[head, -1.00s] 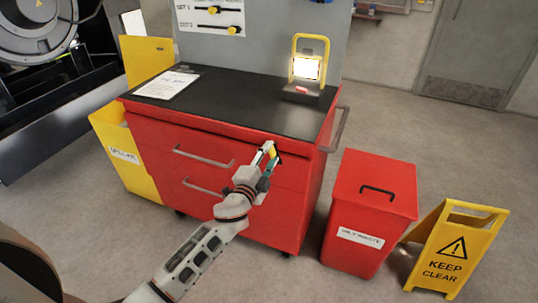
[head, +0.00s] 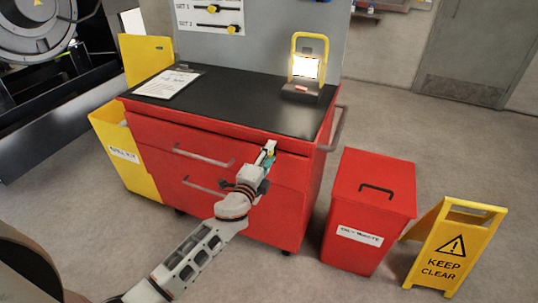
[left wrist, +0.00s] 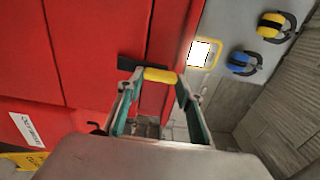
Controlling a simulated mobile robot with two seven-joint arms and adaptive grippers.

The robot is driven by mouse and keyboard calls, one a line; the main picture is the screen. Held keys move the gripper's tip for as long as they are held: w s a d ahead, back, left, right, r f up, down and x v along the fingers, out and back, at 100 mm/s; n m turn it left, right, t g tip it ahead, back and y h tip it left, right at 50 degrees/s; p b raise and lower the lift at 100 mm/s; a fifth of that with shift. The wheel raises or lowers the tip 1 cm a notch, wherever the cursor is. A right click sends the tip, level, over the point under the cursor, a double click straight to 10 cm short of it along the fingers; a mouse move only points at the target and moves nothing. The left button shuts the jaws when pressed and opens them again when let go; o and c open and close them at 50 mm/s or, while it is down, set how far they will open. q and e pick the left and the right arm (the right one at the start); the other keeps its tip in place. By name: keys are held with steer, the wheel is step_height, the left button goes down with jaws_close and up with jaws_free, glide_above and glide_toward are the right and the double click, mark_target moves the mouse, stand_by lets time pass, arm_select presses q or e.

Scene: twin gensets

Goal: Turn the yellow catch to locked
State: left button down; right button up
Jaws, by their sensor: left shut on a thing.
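The yellow catch (left wrist: 160,75) shows in the left wrist view as a short bar, with a dark piece (left wrist: 130,62) beside it, at the red cabinet (left wrist: 105,45). My left gripper (left wrist: 157,88) is shut on it, with one finger at each end of the bar. In the head view my left gripper (head: 266,154) is at the upper right of the cabinet front (head: 225,215) and hides most of the catch. I cannot read any lock marking. My right gripper is not in view.
A red lidded bin (head: 368,205) and a yellow caution sign (head: 452,250) stand on the floor right of the cabinet. A lit work lamp (head: 307,67) and a paper sheet (head: 167,85) are on the black top. A yellow bin (head: 125,160) stands at left.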

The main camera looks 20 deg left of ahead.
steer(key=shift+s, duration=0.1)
arm_select(q)
steer(key=c, duration=1.4)
jaws_free()
steer(key=shift+o, duration=0.2)
steer(key=s, duration=1.2)
steer(key=shift+a, duration=0.2)
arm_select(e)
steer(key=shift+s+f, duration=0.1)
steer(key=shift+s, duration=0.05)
arm_select(q)
steer(key=s+d+f+n+g+h+p, duration=0.1)
steer(key=s+d+f+n+g, duration=0.1)
steer(key=s+f+n, duration=0.5)
steer(key=s+d+f+n+g+h+p, duration=0.1)
steer(key=s+f+n+g, duration=0.4)
steer(key=s+f, duration=0.7)
steer(key=s+d+n+p, duration=0.1)
steer(key=s+n, duration=0.1)
steer(key=s, duration=0.4)
steer(key=shift+s+d+f, duration=0.15)
steer(key=shift+d+f, duration=0.05)
steer(key=shift+d, duration=0.1)
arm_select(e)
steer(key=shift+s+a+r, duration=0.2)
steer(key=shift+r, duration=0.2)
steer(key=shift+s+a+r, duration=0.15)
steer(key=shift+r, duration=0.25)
